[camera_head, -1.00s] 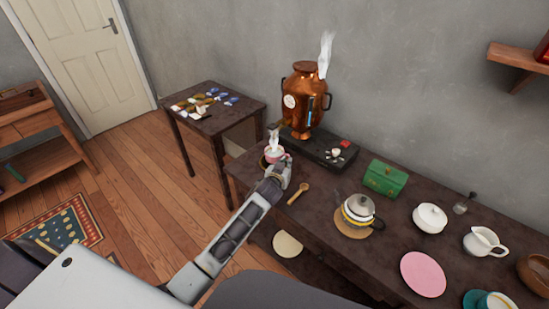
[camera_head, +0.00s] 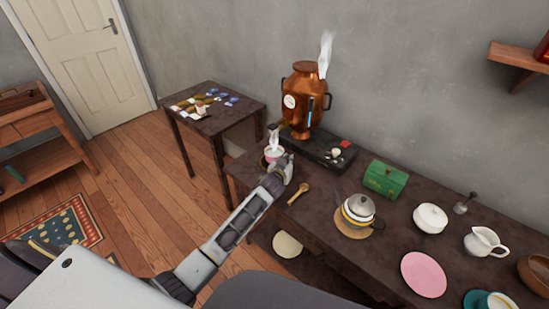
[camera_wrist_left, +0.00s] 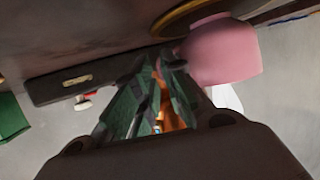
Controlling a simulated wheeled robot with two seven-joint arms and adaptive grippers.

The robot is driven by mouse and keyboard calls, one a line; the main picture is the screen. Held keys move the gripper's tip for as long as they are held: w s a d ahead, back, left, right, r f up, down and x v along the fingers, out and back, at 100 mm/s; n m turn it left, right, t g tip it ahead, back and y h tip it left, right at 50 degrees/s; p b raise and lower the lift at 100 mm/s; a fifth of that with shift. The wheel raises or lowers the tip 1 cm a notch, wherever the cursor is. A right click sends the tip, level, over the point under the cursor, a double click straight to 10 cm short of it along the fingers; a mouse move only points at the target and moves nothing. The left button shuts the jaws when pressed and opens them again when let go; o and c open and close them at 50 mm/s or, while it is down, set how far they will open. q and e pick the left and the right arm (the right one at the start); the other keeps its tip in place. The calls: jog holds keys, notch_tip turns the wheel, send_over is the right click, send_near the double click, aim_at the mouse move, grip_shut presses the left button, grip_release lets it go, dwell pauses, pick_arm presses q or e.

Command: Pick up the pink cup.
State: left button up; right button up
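The pink cup (camera_head: 275,154) stands at the left end of the dark table, in front of the copper samovar, with white vapour above it. My left gripper (camera_head: 284,165) is right beside the cup, at its near right side. In the left wrist view the pink cup (camera_wrist_left: 225,52) shows large, just right of the fingertips (camera_wrist_left: 160,62). The fingers come close together at the tips; whether they hold the cup's handle is hidden. My right gripper is out of view.
The samovar (camera_head: 302,100) stands on a dark base (camera_head: 320,150) behind the cup. A small side table (camera_head: 207,120) stands behind left.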

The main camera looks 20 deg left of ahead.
pick_arm(q)
jog(key=shift+x, duration=0.95)
jog(key=shift+w+f, duration=0.1)
jog(key=shift+w, duration=0.05)
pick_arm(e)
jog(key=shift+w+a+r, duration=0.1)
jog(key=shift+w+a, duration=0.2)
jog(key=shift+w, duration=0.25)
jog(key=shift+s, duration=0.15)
pick_arm(q)
grip_shut()
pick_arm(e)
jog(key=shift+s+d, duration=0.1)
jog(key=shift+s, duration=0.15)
pick_arm(q)
jog(key=shift+r, duration=0.3)
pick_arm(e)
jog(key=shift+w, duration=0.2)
pick_arm(q)
jog(key=shift+r, duration=0.1)
